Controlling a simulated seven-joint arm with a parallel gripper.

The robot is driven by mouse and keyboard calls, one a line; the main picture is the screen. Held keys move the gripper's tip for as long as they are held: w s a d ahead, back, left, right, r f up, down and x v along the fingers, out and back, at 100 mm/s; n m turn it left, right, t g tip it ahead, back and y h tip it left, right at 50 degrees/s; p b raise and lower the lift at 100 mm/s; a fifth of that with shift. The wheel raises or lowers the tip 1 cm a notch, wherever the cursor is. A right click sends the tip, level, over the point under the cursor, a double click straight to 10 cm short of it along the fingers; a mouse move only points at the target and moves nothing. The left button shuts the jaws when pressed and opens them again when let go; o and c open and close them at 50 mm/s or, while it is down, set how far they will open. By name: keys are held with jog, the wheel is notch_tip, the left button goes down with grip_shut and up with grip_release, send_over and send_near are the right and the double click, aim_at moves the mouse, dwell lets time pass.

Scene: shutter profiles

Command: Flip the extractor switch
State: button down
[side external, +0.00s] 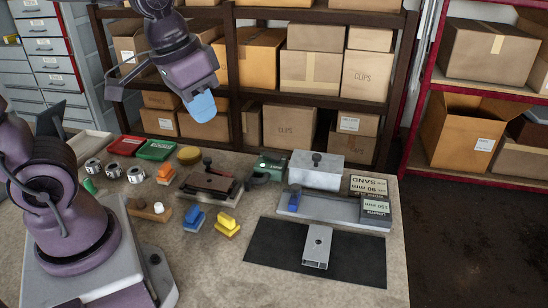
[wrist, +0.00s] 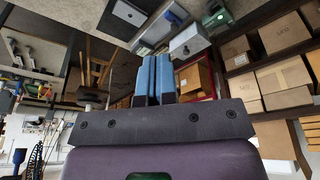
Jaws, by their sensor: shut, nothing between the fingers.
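My gripper (side external: 202,107) is raised above the back left of the workbench, in front of the shelf of boxes, touching nothing. Its blue fingers are together and empty, as the wrist view (wrist: 154,78) also shows. I cannot make out a part that is clearly the extractor switch in either view. A small green unit (side external: 269,166) stands at the back of the bench; what it is cannot be told.
The workbench (side external: 215,275) holds a grey fixture (side external: 316,170), a black mat with a metal profile (side external: 318,247), coloured blocks, metal rings and red and green trays. A dark rack of cardboard boxes (side external: 310,73) stands behind. The bench's front middle is clear.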

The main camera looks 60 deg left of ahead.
jog(key=w+a+f+n+g, duration=0.25)
jog(key=w+a+f, duration=0.4)
jog(key=w, duration=0.35)
jog(key=n+t+y, duration=0.1)
jog(key=n+y, duration=0.2)
jog(key=n, duration=0.3)
send_near(270, 153)
jog(key=x, duration=0.6)
jog(key=shift+a+f, duration=0.2)
jog(key=shift+f, duration=0.15)
